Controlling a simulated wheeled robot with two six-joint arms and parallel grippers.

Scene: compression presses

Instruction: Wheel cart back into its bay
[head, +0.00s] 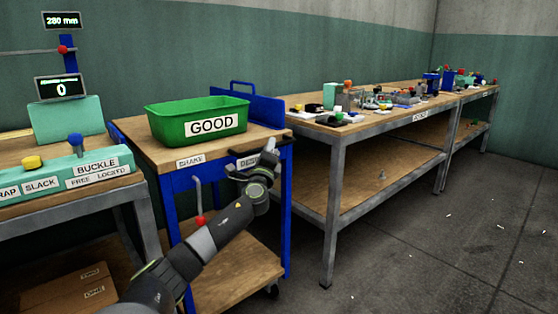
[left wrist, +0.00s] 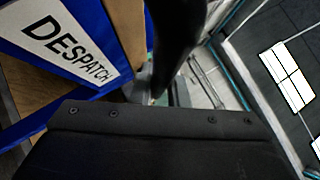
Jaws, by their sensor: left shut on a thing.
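The cart (head: 157,150) has a wooden top, a blue frame, a lower wooden shelf and casters. It stands between the left bench and the right bench, with a green bin marked GOOD (head: 196,122) on top. My left gripper (head: 268,152) is at the cart's front right corner, shut on the dark handle bar (head: 245,162) by the DESPATCH label. In the left wrist view the DESPATCH label (left wrist: 70,45) is close at left and a dark bar (left wrist: 176,35) runs to the jaws; the grip itself is partly hidden. My right gripper is not in view.
A lever with a red knob (head: 200,220) hangs at the cart's front. The left bench (head: 60,202) carries a buckle fixture and displays. The right bench (head: 330,137) holds many small parts. Open concrete floor (head: 430,250) lies at right, with small scraps.

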